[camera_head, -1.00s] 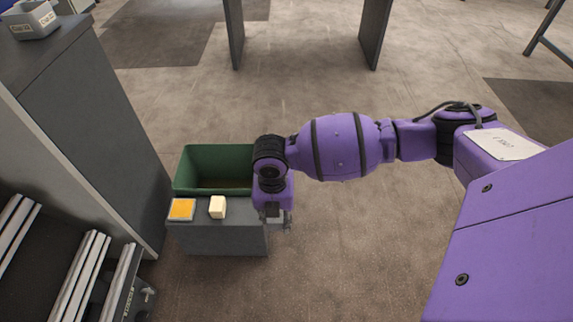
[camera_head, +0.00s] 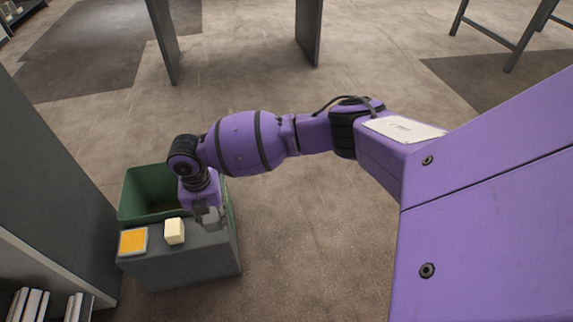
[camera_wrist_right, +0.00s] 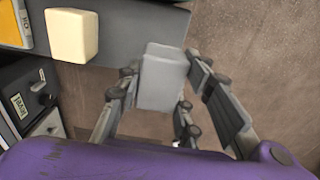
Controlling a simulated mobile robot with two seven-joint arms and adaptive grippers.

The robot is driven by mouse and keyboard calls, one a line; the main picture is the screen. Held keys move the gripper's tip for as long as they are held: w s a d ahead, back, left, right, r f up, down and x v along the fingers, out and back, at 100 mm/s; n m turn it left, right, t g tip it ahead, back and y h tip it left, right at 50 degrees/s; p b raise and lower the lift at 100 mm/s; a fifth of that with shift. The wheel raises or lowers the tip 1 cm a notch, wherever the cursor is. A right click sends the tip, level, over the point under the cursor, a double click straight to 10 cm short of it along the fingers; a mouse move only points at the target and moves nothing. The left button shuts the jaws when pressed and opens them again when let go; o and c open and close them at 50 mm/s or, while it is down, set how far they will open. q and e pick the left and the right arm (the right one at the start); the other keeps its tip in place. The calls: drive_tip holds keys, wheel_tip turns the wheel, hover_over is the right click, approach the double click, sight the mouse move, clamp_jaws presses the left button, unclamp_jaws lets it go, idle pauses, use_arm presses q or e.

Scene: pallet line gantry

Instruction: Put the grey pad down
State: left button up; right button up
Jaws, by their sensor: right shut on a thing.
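The grey pad (camera_wrist_right: 163,78) is a pale grey block between the fingers of my right gripper (camera_wrist_right: 168,98) in the right wrist view. The gripper is shut on it. In the head view my right gripper (camera_head: 208,217) is at the right part of the grey stand (camera_head: 190,262), to the right of a cream block (camera_head: 174,231). The pad is hard to make out there. In the wrist view it overlaps the stand's edge; I cannot tell whether it touches the stand. My left gripper is not in view.
An orange square in a grey frame (camera_head: 133,241) lies on the stand, left of the cream block. A green bin (camera_head: 138,193) stands directly behind. A tall grey cabinet (camera_head: 50,160) rises on the left. The floor to the right is open.

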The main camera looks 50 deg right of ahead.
sight(209, 221)
drive_tip(key=f, duration=0.1)
drive_tip(key=w+f+b, duration=0.1)
drive_tip(key=f, duration=0.1)
drive_tip(key=w+f, duration=0.1)
drive_tip(key=shift+w+a+f, duration=0.1)
drive_tip(key=shift+a+f, duration=0.05)
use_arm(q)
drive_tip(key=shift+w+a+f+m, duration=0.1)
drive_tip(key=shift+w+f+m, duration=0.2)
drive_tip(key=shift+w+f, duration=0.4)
use_arm(e)
drive_tip(key=shift+f, duration=0.1)
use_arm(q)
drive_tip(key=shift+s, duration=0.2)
use_arm(e)
drive_tip(key=shift+f, duration=0.25)
drive_tip(key=o, duration=1.1)
use_arm(q)
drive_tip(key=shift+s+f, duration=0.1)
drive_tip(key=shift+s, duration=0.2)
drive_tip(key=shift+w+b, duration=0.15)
drive_tip(key=shift+b, duration=0.15)
